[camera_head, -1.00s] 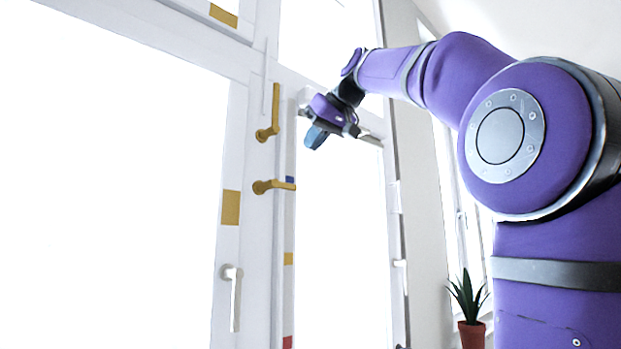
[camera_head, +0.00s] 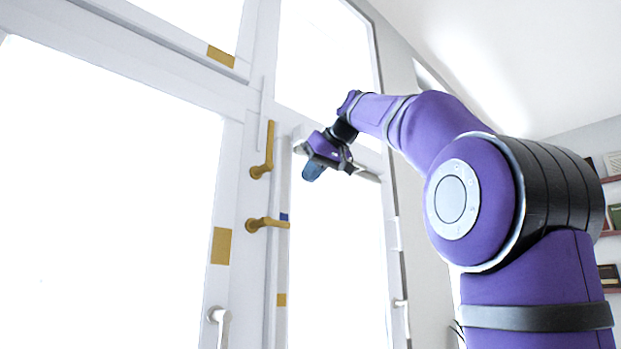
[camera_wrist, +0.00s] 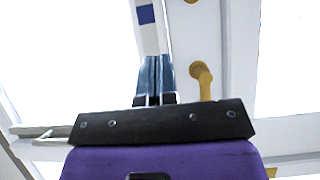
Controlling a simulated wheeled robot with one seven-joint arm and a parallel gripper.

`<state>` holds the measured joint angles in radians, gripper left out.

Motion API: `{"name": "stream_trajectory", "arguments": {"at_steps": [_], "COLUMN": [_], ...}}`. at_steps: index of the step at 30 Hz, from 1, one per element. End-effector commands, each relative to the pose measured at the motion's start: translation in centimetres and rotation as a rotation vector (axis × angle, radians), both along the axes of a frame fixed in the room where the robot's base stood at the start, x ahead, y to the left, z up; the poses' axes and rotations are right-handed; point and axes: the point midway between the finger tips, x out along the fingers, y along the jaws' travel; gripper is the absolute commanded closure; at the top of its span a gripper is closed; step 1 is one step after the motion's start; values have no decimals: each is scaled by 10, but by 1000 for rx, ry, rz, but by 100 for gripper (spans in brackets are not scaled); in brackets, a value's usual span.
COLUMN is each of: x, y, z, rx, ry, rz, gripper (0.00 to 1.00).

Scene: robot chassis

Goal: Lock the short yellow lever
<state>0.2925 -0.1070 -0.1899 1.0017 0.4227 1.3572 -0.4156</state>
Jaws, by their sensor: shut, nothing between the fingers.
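Two yellow levers are on the white window frame. The upper lever (camera_head: 265,155) points up from its pivot. The lower lever (camera_head: 267,223) points right, roughly level. I cannot tell for sure which is the short one. My gripper (camera_head: 313,171) is shut and empty, to the right of the upper lever and apart from both. In the wrist view, the shut fingers (camera_wrist: 155,75) lie beside the upper lever (camera_wrist: 202,80), whose end is hidden behind my gripper body. Only a bit of the lower lever (camera_wrist: 190,1) shows at the top edge.
A blue mark (camera_head: 284,217) is beside the lower lever. Yellow patches (camera_head: 221,246) are on the frame. Shelves with books (camera_head: 612,192) stand far right.

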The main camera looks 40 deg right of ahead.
Motion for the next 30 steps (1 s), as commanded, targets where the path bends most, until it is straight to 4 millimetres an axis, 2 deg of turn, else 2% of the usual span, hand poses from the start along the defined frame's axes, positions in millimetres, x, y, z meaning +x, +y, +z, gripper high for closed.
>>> {"name": "stream_trajectory", "arguments": {"at_steps": [12,21,30], "x": [64,68,69], "y": [2,2,2], "z": [-45,-75,-80], "rx": [1,0,-1], "ry": [2,0,0], "rz": [0,-1,-1], "gripper": [100,100,100]}}
